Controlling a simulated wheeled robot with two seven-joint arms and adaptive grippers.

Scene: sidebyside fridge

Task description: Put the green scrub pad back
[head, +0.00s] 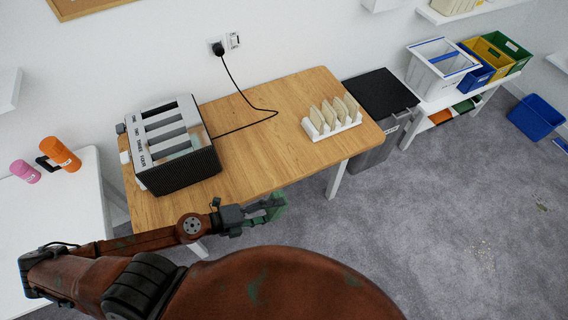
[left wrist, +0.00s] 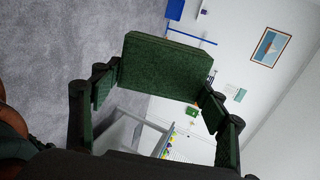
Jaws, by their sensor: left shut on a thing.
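The green scrub pad (left wrist: 165,66) is a thick, dark green block held between the fingers of my left gripper (left wrist: 158,92) in the left wrist view. In the head view my left gripper (head: 262,211) is shut on the pad (head: 276,204), just off the front edge of the wooden table (head: 240,165). The pad is partly hidden by the fingers there. My right gripper is in neither view.
A toaster (head: 170,143) with a cord stands on the table's left, and a white rack (head: 332,124) with bread-like slices on its right. A dark bin (head: 380,95) stands beyond. Several coloured crates (head: 440,66) fill a white bench at back right. Carpet at right is mostly free.

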